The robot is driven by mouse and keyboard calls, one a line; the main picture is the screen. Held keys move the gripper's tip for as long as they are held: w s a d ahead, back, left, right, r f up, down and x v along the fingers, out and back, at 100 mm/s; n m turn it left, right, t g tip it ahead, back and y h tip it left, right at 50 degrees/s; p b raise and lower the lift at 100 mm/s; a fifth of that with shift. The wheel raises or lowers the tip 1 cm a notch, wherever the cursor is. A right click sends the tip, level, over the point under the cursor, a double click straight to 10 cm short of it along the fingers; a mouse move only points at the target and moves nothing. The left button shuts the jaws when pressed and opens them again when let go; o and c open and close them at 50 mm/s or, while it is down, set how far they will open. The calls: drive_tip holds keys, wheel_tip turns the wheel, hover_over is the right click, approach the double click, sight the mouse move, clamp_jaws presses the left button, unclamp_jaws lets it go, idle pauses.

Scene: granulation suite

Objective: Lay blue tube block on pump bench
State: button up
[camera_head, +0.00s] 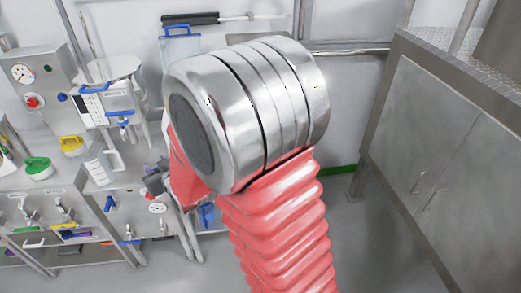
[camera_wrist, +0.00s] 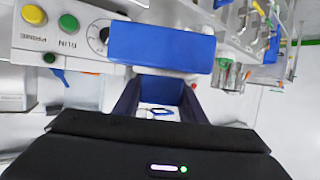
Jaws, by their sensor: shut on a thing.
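In the wrist view, a blue block (camera_wrist: 160,46) lies across the far end of my gripper (camera_wrist: 160,78), which is shut on it. The block is long and flat-faced, with its long side across the picture. I cannot tell whether the block touches the panel. In the head view my arm hides most of the gripper and the held block. A steel bench (camera_head: 72,192) with valves and gauges stands at the left; its name cannot be read.
A grey control box (camera_head: 38,80) with a gauge and red button stands at the back left. Green (camera_head: 37,168) and yellow (camera_head: 71,146) lidded items and a clear jug (camera_head: 97,163) crowd the bench. A steel cabinet (camera_head: 435,140) stands right; floor (camera_head: 370,240) between is clear.

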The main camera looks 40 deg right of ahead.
drive_tip(key=shift+a, duration=0.3)
